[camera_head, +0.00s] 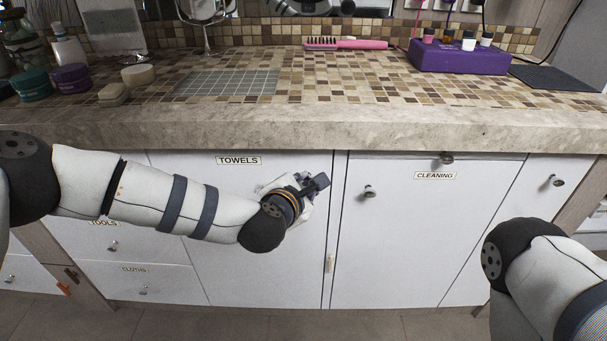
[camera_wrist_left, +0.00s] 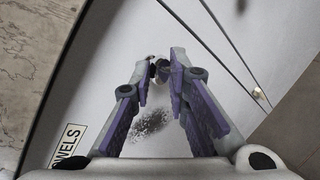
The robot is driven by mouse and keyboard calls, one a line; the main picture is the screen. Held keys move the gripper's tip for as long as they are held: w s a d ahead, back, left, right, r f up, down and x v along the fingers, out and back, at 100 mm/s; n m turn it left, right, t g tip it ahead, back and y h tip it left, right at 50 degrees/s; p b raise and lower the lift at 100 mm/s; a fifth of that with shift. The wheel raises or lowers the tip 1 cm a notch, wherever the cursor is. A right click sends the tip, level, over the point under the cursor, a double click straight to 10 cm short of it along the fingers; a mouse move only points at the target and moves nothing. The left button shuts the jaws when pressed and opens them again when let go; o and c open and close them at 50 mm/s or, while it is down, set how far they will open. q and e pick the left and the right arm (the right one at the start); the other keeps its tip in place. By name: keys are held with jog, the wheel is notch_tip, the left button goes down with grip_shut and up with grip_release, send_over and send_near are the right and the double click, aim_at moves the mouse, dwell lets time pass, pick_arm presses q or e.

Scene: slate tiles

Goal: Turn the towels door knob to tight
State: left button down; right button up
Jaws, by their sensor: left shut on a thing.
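The towels door (camera_head: 229,270) is a white cabinet front below the counter, with a "TOWELS" label (camera_head: 238,160) near its top. My left gripper (camera_head: 310,187) is at the upper right of this door. In the left wrist view the two purple-lined fingers of my left gripper (camera_wrist_left: 162,72) close together on the towels door knob (camera_wrist_left: 153,68), a small metal knob mostly hidden between the fingertips. In the head view the gripper and wrist hide this knob. My right arm shows at the lower right, but its gripper is out of view.
The cleaning door (camera_head: 425,240) with its own knob (camera_head: 369,191) is just to the right. The stone counter edge (camera_head: 320,132) overhangs above my left gripper. Tools and cloths drawers (camera_head: 135,285) are at the lower left. A purple box (camera_head: 458,58) stands on the counter.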

pick_arm(q)
jog(key=shift+d+r+m+y+p, duration=0.15)
jog(key=shift+r+m+y+p, duration=0.3)
jog(key=shift+m+y+p, duration=0.35)
jog(key=shift+d+f+m+y+p, duration=0.15)
jog(key=shift+f+m+y+p, duration=0.15)
jog(key=shift+m+y, duration=0.6)
pick_arm(e)
jog(key=shift+t, duration=0.5)
jog(key=shift+w+r, duration=1.3)
jog(key=shift+r, duration=0.25)
pick_arm(q)
jog(key=c, duration=1.5)
grip_release()
jog(key=shift+c, duration=0.2)
jog(key=v, duration=1.2)
